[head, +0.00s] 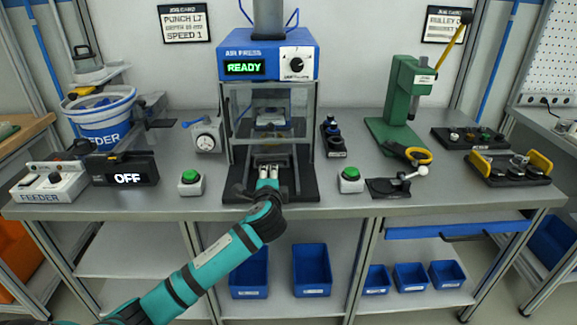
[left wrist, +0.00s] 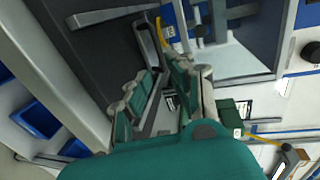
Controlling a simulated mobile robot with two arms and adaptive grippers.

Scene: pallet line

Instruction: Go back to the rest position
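My left gripper (head: 268,173) is in front of the open lower part of the blue air press (head: 268,62), low over the press's dark base plate (head: 305,185). Its arm comes in from the lower left. In the left wrist view the two fingers of the left gripper (left wrist: 160,82) stand apart, and I see nothing held between them. Dark press parts show beyond the fingers. The press display reads READY. My right gripper is in neither view.
Green buttons stand left (head: 190,181) and right (head: 350,179) of the press. A feeder bowl (head: 103,112) is at the left, a green arbor press (head: 398,105) at the right. Blue bins (head: 312,270) sit on the shelf below. Clear tabletop (head: 215,208) shows along the front edge.

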